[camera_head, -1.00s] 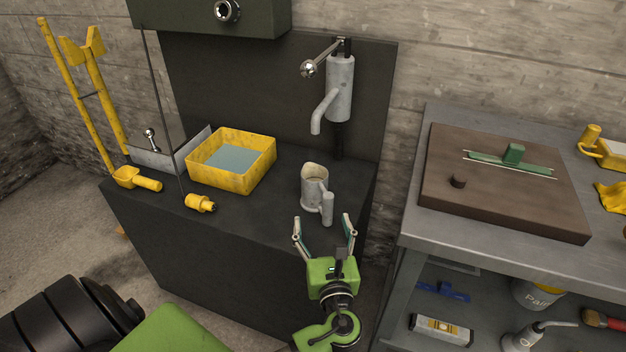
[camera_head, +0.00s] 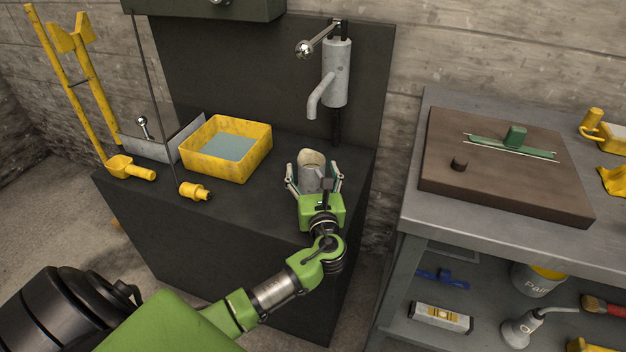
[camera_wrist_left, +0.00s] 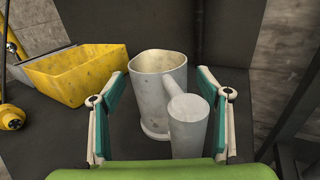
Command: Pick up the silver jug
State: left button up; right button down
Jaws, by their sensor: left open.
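The silver jug (camera_head: 312,165) stands upright on the dark counter (camera_head: 245,208), below the grey spout. My left gripper (camera_head: 313,176) is open, with one finger on each side of the jug. In the left wrist view the jug (camera_wrist_left: 158,88) sits between the two fingers (camera_wrist_left: 162,118), with its thick handle (camera_wrist_left: 188,125) facing the gripper. Gaps show between the fingers and the jug. The gripper body hides the jug's lower front in the head view. My right gripper is not seen.
A yellow basin (camera_head: 226,168) with bluish content stands left of the jug. A grey tap (camera_head: 336,72) hangs above and behind it. A yellow fitting (camera_head: 195,191) lies at the front left. A grey workbench (camera_head: 400,215) with a brown board (camera_head: 505,185) stands to the right.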

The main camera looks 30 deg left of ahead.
pick_arm(q)
jog(key=shift+w+a, duration=0.45)
jog(key=shift+w, duration=0.05)
jog(key=c, duration=1.4)
jog(key=shift+r, duration=0.1)
jog(key=shift+c, duration=0.2)
